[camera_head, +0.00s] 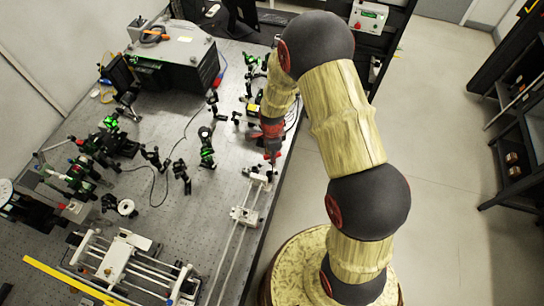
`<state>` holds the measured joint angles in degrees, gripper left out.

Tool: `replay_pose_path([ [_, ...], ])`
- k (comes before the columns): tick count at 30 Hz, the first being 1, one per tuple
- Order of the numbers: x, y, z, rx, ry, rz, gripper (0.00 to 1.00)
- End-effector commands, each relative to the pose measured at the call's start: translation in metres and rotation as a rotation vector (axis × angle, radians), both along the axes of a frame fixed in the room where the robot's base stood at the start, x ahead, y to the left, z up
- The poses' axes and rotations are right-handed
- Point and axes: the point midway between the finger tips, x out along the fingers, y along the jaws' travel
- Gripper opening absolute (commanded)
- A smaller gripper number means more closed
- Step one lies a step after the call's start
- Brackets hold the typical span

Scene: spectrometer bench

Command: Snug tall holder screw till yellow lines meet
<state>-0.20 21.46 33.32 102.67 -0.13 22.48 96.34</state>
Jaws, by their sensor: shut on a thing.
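My gripper (271,158) points down at the right part of the bench, at the far end of a white rail. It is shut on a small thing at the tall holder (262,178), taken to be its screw. The screw itself is too small and too covered by the fingers to make out. The yellow lines cannot be seen at this size.
A second white carrier (244,215) sits nearer on the rail (228,258). Black optical mounts (206,150) stand to the left. A white slide assembly (120,262) lies at the front left. A black box (180,55) stands at the back.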

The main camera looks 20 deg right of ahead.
Motion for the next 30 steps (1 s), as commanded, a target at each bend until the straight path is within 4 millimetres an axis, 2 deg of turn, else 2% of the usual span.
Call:
replay_pose_path([
  [17, 0.000, 0.000, -0.001, 0.000, 0.000, 0.000, 0.00],
  [30, 0.000, 0.000, -0.013, 0.000, 0.000, 0.000, 0.00],
])
